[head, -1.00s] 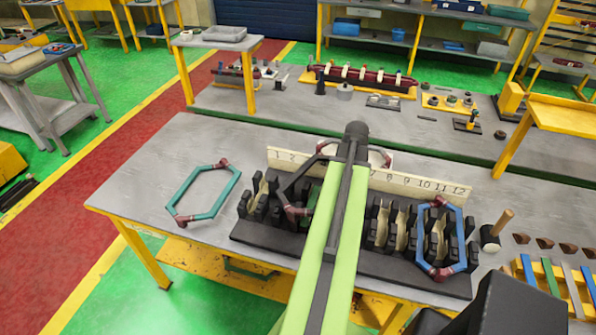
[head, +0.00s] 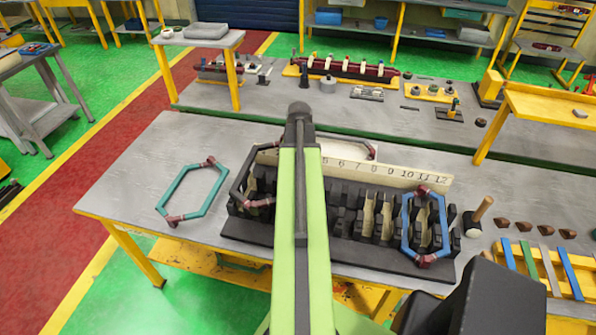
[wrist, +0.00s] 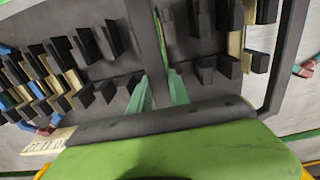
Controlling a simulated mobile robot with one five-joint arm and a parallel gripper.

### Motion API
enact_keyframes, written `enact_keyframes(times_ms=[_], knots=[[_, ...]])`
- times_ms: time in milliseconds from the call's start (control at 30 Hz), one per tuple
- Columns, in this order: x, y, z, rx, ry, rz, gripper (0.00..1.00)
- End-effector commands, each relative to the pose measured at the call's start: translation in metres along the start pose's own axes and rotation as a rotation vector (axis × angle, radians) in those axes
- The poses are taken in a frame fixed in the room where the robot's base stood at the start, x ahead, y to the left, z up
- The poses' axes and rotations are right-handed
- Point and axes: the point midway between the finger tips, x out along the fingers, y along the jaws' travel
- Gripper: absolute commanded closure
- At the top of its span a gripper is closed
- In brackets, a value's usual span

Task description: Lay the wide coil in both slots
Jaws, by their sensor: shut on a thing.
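A dark grey wide coil (head: 240,178) with dark red ends is held over the left part of the black slotted block (head: 345,263). In the head view its left side shows beside my arm and one red end shows to the right; its middle is hidden. My gripper (wrist: 158,88) shows in the wrist view with green fingers shut around a dark bar (wrist: 147,35), seemingly a coil side. The block's slots (wrist: 100,50) lie below. I cannot tell whether the coil touches them. A blue coil (head: 407,225) sits at the block's right end.
A numbered pale strip (head: 400,174) stands behind the block. A teal coil (head: 192,190) lies on the table to the left. A mallet (head: 477,216) and several brown wedges (head: 530,231) lie to the right, near coloured strips (head: 543,268).

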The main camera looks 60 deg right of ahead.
Motion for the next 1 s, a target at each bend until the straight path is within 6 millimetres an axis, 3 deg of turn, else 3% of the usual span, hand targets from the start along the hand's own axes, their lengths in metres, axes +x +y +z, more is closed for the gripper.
enact_keyframes(times_ms=[433,1000], knots=[[0.052,0.0,0.0,0.001,0.0,-0.001,1.0],[0.053,-0.001,0.0,0.0,0.0,-0.001,1.0]])
